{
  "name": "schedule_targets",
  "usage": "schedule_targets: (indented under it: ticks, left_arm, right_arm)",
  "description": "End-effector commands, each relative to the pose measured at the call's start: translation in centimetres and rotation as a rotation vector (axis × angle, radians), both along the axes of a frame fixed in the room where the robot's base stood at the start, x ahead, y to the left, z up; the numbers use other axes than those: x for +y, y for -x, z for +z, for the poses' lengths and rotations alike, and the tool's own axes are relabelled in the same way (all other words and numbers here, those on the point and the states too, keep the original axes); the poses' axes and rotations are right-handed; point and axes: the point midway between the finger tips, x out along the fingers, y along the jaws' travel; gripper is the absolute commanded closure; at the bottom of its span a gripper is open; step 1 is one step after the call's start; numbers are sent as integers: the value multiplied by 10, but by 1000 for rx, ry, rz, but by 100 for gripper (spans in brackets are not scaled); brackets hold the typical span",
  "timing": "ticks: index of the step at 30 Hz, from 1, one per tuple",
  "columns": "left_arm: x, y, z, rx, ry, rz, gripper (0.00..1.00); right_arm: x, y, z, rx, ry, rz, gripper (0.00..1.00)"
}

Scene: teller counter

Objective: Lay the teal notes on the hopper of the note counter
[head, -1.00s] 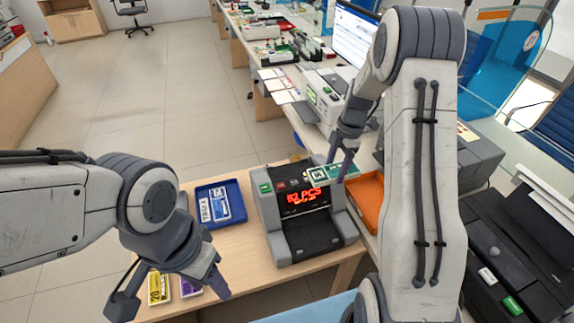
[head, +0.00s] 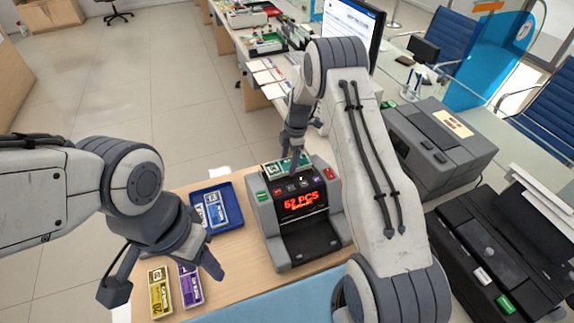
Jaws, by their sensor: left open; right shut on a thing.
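The note counter (head: 267,215) stands on the wooden desk, its red display reading what looks like 62 PCS. The teal notes (head: 272,170) are at the top rear of the counter, at its hopper, behind the row of buttons. My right gripper (head: 293,163) is shut on the teal notes from above; its fingers hide part of them. I cannot tell whether the notes touch the hopper. My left gripper (head: 166,274) is open and empty, at the front left of the desk, above a yellow bundle (head: 159,292) and a purple bundle (head: 190,287).
A blue tray (head: 232,214) with blue-and-white notes lies left of the counter. A grey printer (head: 440,145) and a black machine (head: 500,250) stand to the right. My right arm covers the area right of the counter. Bare desk shows between tray and counter.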

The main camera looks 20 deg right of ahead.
Motion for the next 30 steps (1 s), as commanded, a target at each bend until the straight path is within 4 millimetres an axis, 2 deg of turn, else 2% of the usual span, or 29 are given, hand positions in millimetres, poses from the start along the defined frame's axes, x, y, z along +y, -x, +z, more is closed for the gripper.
schedule_targets:
  ticks: [4, 12, 25, 26, 27, 30]
  left_arm:
    - [0, 0, 7, 0, 0, -1, 50]
    - [0, 0, 24, 0, 0, -4, 50]
    - [0, 0, 17, 0, 0, -4, 50]
    - [0, 0, 19, 0, 0, -4, 50]
    - [0, 0, 19, 0, 0, -4, 50]
    - [0, 0, 19, 0, 0, -4, 50]
  right_arm:
    - [5, -4, -7, 2, -1, 0, 85]
    - [4, -4, -40, 1, 0, -1, 85]
    - [4, -4, -49, 0, 0, 0, 85]
    - [4, -4, -47, 0, 0, 0, 14]
    - [4, -4, -47, 0, 0, 0, 0]
    - [4, -4, -47, 0, 0, 0, 0]
